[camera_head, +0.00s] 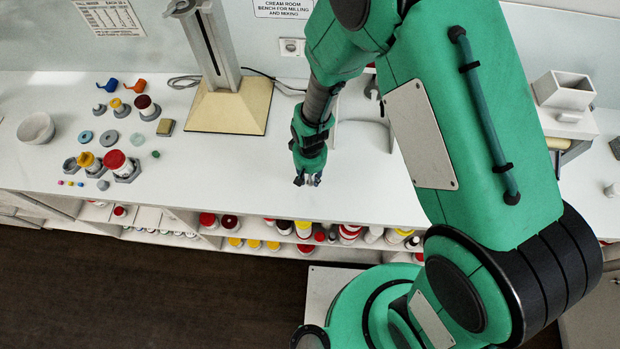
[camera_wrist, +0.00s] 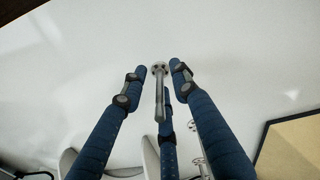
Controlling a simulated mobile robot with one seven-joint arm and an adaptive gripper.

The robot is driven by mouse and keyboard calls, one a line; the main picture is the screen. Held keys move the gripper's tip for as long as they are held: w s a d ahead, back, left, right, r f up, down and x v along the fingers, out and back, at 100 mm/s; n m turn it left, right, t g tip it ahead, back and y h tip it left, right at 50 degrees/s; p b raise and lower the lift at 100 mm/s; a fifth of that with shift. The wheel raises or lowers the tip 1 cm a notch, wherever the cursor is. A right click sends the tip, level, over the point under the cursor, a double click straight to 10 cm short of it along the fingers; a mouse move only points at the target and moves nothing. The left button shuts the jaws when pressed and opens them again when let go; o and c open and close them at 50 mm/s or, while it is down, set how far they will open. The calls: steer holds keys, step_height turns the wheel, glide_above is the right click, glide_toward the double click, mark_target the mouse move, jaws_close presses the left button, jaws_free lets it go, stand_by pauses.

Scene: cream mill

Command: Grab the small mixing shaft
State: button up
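The mixing shaft (camera_wrist: 160,98), a slim grey metal rod with a small round head at its far end, shows in the wrist view between the blue fingers of my gripper (camera_wrist: 159,72). The left and right fingertips stand on either side of the head with visible gaps. The third finger is just beside the rod, and I cannot tell whether it touches. In the head view my gripper (camera_head: 308,179) points down over the white bench near its front edge; the shaft is too small to make out there.
More metal tools (camera_wrist: 196,150) and a curved white stand (camera_wrist: 150,158) are close by in the wrist view. A tan stand base (camera_head: 228,108) is left of my gripper. Jars and cups (camera_head: 117,162) are farther left. A white box (camera_head: 563,92) stands right.

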mark_target(310, 182)
stand_by(0.5)
jaws_close()
steer(key=shift+r, duration=0.1)
steer(key=shift+r, duration=0.7)
step_height(310, 182, up, 2)
steer(key=shift+r, duration=0.1)
steer(key=s+d, duration=0.4)
steer(key=s, duration=0.3)
steer(key=s+d+r+b, duration=0.1)
steer(key=s+d, duration=0.2)
steer(key=s, duration=0.4)
steer(key=shift+d, duration=0.35)
steer(key=shift+r, duration=0.1)
